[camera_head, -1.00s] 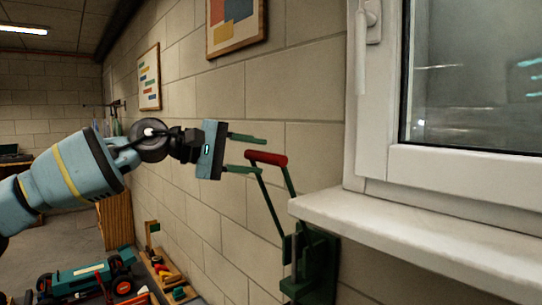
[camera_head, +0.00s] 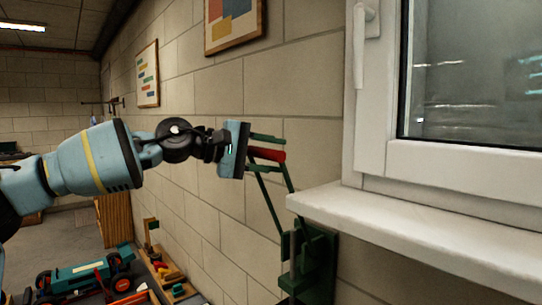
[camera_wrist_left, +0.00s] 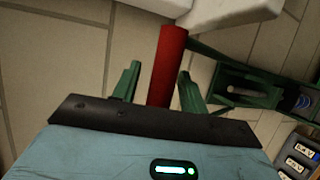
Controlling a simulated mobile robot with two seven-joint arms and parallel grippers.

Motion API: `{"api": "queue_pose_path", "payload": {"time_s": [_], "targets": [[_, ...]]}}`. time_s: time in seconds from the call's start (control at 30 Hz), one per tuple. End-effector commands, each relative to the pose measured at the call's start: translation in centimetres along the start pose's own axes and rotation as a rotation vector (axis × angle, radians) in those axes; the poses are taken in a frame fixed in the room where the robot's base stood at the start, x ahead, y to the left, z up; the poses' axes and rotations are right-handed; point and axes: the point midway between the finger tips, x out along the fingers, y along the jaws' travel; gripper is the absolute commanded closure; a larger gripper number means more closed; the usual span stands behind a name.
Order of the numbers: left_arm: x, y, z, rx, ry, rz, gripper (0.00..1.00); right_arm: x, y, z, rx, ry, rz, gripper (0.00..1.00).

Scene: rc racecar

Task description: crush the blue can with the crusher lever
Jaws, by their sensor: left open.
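The crusher's red lever handle (camera_head: 268,154) sits at the top of two green arms beside the wall. The green crusher body (camera_head: 313,262) is mounted on the wall below, beside the window sill. My left gripper (camera_head: 282,154) is open, with its green fingers on either side of the red handle. In the left wrist view the handle (camera_wrist_left: 167,66) lies between the two fingers, with visible gaps on both sides. The blue can (camera_wrist_left: 302,102) shows in part at the end of the green crusher frame (camera_wrist_left: 240,83) in that view. In the head view I cannot make out the can.
The white window sill (camera_head: 400,225) juts out just right of the lever and above the crusher body. Toy vehicles (camera_head: 85,272) and blocks stand at the lower left. Framed pictures hang on the block wall.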

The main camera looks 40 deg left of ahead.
Motion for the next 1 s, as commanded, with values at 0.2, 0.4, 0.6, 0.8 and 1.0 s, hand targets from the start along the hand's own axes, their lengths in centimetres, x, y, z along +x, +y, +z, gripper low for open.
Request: {"api": "queue_pose_path", "payload": {"time_s": [0.2,0.4,0.6,0.8,1.0], "targets": [[0.04,0.03,0.0,0.0,0.0,0.0,0.57,0.02,0.0,-0.09,0.0,0.002,0.0,0.64],[0.03,0.02,0.0,0.0,0.0,0.0,0.75,0.1,0.03,-0.31,-0.001,0.006,0.0,0.64],[0.03,0.02,0.0,0.0,0.0,0.0,1.0,0.16,0.04,-0.45,-0.001,0.009,0.0,0.64],[0.03,0.01,0.0,0.0,0.0,0.001,1.0,0.16,0.03,-0.43,-0.001,0.009,0.0,0.64],[0.13,-0.4,-0.05,0.007,0.0,0.018,1.0,0.44,-0.01,0.33,0.001,-0.002,-0.001,0.64]]}}
